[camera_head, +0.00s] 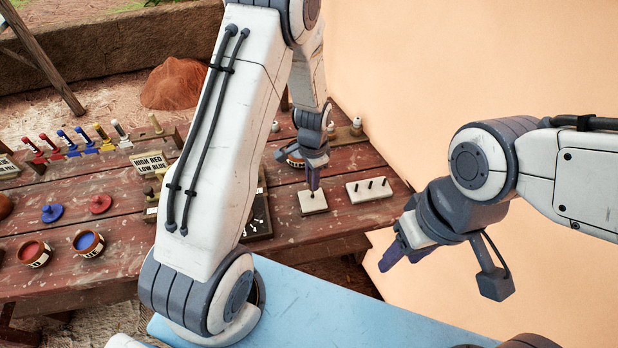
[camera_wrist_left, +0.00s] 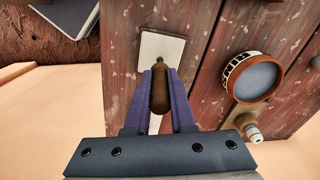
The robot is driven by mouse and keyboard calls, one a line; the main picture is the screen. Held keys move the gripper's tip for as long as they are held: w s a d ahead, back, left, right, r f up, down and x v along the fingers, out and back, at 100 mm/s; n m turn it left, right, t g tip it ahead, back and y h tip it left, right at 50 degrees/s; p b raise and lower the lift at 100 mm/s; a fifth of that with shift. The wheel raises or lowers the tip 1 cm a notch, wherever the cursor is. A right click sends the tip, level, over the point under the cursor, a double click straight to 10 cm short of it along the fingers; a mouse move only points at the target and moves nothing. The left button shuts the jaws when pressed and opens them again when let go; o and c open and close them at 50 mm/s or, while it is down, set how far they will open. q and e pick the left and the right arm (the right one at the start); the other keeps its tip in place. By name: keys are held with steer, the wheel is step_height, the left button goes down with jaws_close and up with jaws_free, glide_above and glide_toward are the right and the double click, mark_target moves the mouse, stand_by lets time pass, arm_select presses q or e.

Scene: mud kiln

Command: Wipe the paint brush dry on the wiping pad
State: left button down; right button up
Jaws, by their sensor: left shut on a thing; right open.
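The white wiping pad (camera_head: 313,202) lies flat near the right end of the red wooden table. My left gripper (camera_head: 313,181) points down over it, close above its middle. The pad also shows under the fingers in the left wrist view (camera_wrist_left: 163,44). There the left gripper (camera_wrist_left: 161,88) is shut on the brown handle of the paint brush (camera_wrist_left: 160,92). My right gripper (camera_head: 398,250) is open and empty, off the table's right end.
A white block with dark pegs (camera_head: 369,190) lies right of the pad. A round pot with grey-blue contents (camera_wrist_left: 255,77) stands nearby. A red paint pot (camera_head: 34,253), a blue paint pot (camera_head: 88,243), several coloured brushes and a sign (camera_head: 149,162) are on the left.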

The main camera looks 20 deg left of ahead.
arm_select(q)
steer(key=shift+f+b, duration=0.3)
steer(key=shift+f, duration=0.1)
stand_by(0.4)
steer(key=shift+a, duration=0.1)
steer(key=shift+s+a+r, duration=0.1)
steer(key=shift+s+a, duration=0.2)
steer(key=shift+a, duration=0.05)
steer(key=shift+w+d, duration=0.6)
steer(key=shift+d, duration=0.3)
steer(key=shift+s+a, duration=0.65)
steer(key=shift+a, duration=0.25)
steer(key=shift+f, duration=0.2)
steer(key=shift+w+d, duration=0.1)
steer(key=shift+d, duration=0.05)
